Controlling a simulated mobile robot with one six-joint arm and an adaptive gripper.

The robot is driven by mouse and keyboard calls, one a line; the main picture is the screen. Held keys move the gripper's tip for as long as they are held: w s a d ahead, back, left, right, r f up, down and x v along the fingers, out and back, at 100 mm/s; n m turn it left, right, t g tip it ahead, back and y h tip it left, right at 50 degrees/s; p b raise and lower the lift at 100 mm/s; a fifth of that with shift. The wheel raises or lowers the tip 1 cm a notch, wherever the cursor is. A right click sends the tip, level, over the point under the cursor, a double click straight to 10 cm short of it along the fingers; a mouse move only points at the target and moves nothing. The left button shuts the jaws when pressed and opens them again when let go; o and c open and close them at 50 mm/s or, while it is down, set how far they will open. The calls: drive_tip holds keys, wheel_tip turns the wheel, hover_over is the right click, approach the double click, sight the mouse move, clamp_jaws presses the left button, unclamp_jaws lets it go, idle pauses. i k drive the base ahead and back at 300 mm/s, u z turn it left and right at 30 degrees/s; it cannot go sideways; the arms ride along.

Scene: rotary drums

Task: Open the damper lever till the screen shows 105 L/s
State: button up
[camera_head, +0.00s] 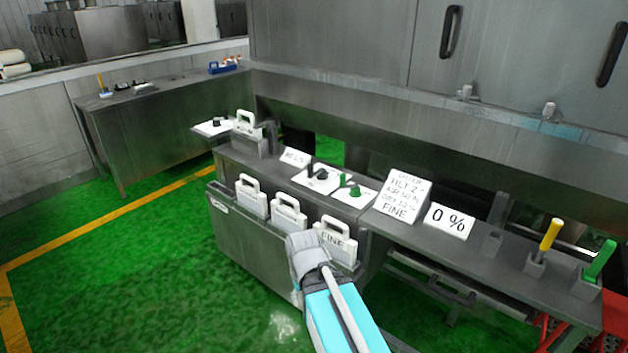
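Two levers stand upright in grey sockets at the right end of the steel counter: a yellow-handled lever (549,236) and a green-handled lever (599,260). I cannot tell which one is the damper lever. A tilted white screen (402,195) shows several lines of small text, with "FILT 2" and "FINE" partly readable; I cannot read a clear L/s value. A second screen (448,221) beside it reads "0 %". My gripper (306,254) is at the lower middle, in front of the "FINE" cartridge and far left of both levers. Its fingers cannot be made out.
Several white handled cartridges (287,213) sit in the front rack. White plates with a black knob (318,173) and a green knob (354,190) lie on the counter (484,247). A side bench (160,105) stands at back left. The green floor at left is clear.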

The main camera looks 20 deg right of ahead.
sight(321, 174)
drive_tip(key=k, duration=0.6)
drive_tip(key=z, duration=0.3)
drive_tip(key=i, duration=0.65)
drive_tip(key=z, duration=0.55)
drive_tip(key=i, duration=1.45)
drive_tip(key=u, duration=0.8)
